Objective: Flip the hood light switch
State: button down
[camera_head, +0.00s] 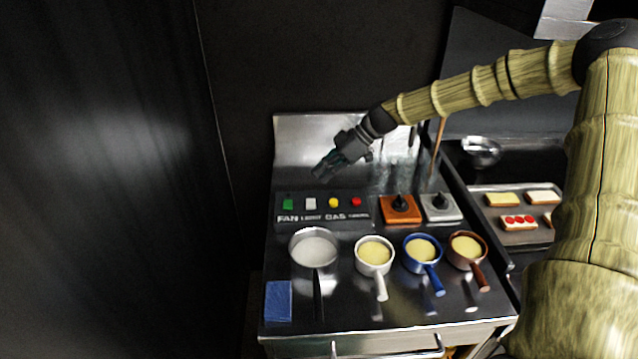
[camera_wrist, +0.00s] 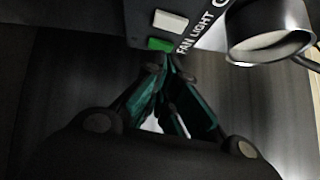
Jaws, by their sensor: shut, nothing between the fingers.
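The hood light switch is a white square rocker (camera_head: 311,203) above the label LIGHT on a dark panel; in the wrist view it shows as a pale block (camera_wrist: 170,21). A green switch (camera_head: 288,204) labelled FAN sits just left of it. My gripper (camera_head: 321,173) is shut and empty, pointing down-left, above the panel in the head view. In the wrist view its closed teal fingertips (camera_wrist: 168,66) appear just below the green switch (camera_wrist: 160,44), with the white switch beyond. I see no contact; the exact gap to the switches cannot be told.
A yellow button (camera_head: 333,202) and a red button (camera_head: 356,202) sit right of the light switch. A pan (camera_head: 314,251) and several small pots stand in front of the panel. Orange (camera_head: 400,209) and grey (camera_head: 440,207) knob blocks stand to its right. A blue cloth (camera_head: 279,300) lies front left.

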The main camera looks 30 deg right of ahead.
jog(key=b+v, duration=0.2)
jog(key=v, duration=0.4)
jog(key=shift+r, duration=0.2)
